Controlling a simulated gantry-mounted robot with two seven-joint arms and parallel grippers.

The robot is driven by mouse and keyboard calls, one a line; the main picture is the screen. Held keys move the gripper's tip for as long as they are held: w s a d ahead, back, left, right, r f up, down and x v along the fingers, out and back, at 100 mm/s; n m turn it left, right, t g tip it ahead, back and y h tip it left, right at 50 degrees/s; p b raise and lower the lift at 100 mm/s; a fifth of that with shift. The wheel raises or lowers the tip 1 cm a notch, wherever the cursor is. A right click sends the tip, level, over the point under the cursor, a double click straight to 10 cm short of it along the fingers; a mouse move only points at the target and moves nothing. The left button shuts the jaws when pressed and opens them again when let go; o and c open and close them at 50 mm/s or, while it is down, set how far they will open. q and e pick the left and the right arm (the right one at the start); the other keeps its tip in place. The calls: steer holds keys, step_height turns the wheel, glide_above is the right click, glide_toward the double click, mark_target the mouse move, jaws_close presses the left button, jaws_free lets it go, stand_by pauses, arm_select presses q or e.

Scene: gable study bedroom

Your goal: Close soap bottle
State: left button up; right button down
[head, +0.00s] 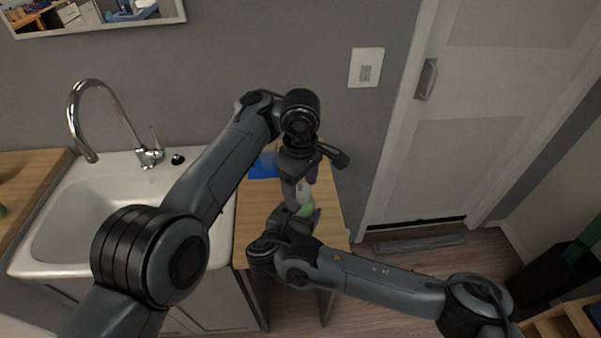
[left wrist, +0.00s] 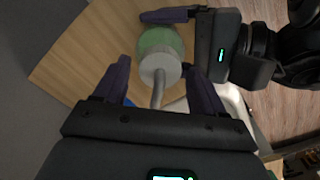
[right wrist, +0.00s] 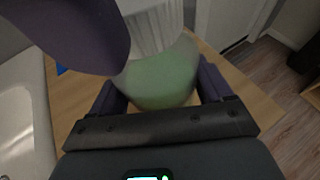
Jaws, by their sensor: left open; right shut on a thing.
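The soap bottle, with a green body (head: 306,209) and a pale cap (head: 305,190), is over the wooden counter in the head view. My right gripper (head: 301,213) is shut on the green body, with one finger on each side in the right wrist view (right wrist: 162,82). The white ribbed cap (right wrist: 152,28) shows above it there. My left gripper (head: 298,182) is open above the bottle. In the left wrist view, the cap (left wrist: 160,68) and its grey pump spout (left wrist: 158,95) lie between and just beyond the open fingers. Whether a left finger touches the cap is unclear.
The wooden counter (head: 255,225) is narrow, with a blue item (head: 263,166) on it near the wall. A white sink (head: 75,215) with a chrome faucet (head: 110,115) stands to the left. A door (head: 480,110) and floor are to the right.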

arm_select(q)
steer(key=shift+f, duration=0.65)
